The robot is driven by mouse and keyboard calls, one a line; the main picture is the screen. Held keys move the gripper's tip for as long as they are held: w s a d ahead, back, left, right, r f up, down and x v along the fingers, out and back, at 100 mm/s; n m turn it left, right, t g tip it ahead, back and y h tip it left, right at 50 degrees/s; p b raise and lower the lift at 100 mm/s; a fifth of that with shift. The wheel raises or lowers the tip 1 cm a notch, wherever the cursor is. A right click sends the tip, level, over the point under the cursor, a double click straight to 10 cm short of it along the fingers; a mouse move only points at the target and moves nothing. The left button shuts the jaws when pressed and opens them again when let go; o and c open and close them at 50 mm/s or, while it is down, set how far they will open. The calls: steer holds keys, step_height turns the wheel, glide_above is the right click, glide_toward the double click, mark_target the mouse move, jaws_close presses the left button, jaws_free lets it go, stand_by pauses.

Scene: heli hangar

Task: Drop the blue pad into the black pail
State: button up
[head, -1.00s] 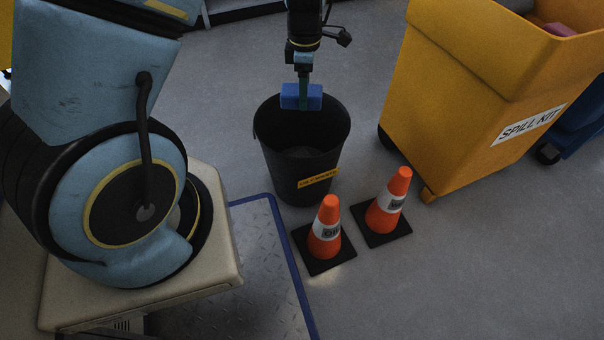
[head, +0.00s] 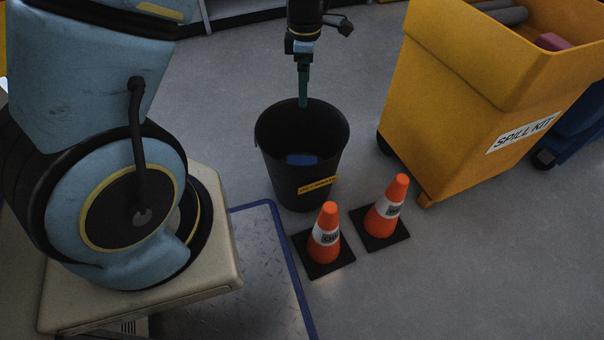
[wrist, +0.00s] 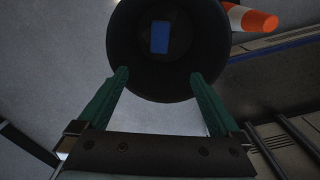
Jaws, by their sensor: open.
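The blue pad (head: 301,160) lies inside the black pail (head: 300,188), down at its bottom. The wrist view shows the pad (wrist: 160,37) as a blue rectangle within the dark round pail (wrist: 125,45). The pail stands upright on the floor with a yellow label on its side. My gripper (head: 303,104) points down above the pail's mouth, over its far part, and is empty. In the wrist view its two green fingers (wrist: 158,75) are spread apart with nothing between them.
Two orange cones (head: 324,234) (head: 387,207) on black bases stand close to the pail, at its front right. A yellow spill kit bin (head: 470,105) stands to the right. A blue-edged metal plate (head: 250,270) lies at the front left. Grey floor is clear behind the pail.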

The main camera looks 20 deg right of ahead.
step_height(320, 180, up, 6)
steer(key=shift+f+p, duration=0.1)
steer(key=shift+p, duration=0.8)
